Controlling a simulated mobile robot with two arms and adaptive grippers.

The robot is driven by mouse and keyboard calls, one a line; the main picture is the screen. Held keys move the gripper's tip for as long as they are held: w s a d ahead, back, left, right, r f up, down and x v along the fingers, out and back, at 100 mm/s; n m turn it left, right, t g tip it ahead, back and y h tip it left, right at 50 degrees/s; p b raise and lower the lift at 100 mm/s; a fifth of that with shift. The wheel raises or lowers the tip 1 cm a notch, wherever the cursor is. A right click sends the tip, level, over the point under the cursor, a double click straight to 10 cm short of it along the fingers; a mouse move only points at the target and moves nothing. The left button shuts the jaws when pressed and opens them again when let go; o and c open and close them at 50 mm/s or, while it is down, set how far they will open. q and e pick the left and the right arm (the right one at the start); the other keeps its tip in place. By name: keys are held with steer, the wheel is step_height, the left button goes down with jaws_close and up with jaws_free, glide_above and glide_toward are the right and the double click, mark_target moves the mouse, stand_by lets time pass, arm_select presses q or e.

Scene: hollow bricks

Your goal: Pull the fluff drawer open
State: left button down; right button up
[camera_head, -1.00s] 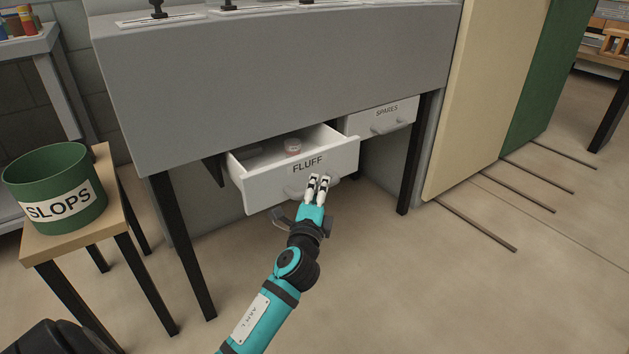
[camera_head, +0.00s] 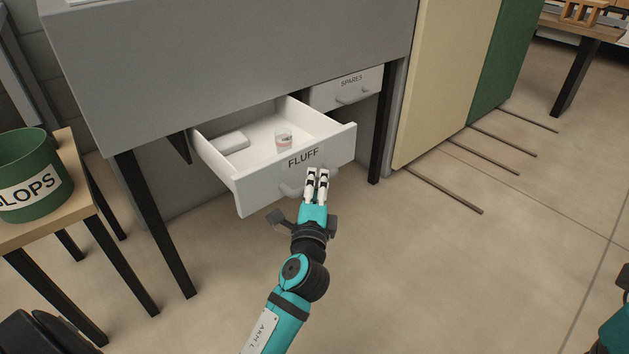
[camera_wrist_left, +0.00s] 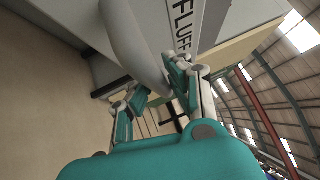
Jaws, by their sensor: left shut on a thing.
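The white fluff drawer (camera_head: 262,187) is pulled well out from under the grey bench in the head view, its "FLUFF" label facing me. In the left wrist view the handle (camera_wrist_left: 135,45) runs down to the fingers, beside the label. Part of the handle is hidden by the fingers. Of my right arm only a teal piece shows; its gripper is out of view.
The shut spares drawer (camera_head: 345,88) sits to the right under the bench (camera_head: 230,55). A green slops bucket (camera_head: 30,180) stands on a small wooden table at left. Dark bench legs flank the drawers.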

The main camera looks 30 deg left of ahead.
arm_select(q)
steer(key=shift+a+f, duration=0.1)
steer(key=shift+f, duration=0.15)
steer(key=c, duration=1.2)
jaws_free()
steer(key=shift+c, duration=0.2)
steer(key=shift+r, duration=0.1)
steer(key=v, duration=0.7)
steer(key=shift+s, duration=0.25)
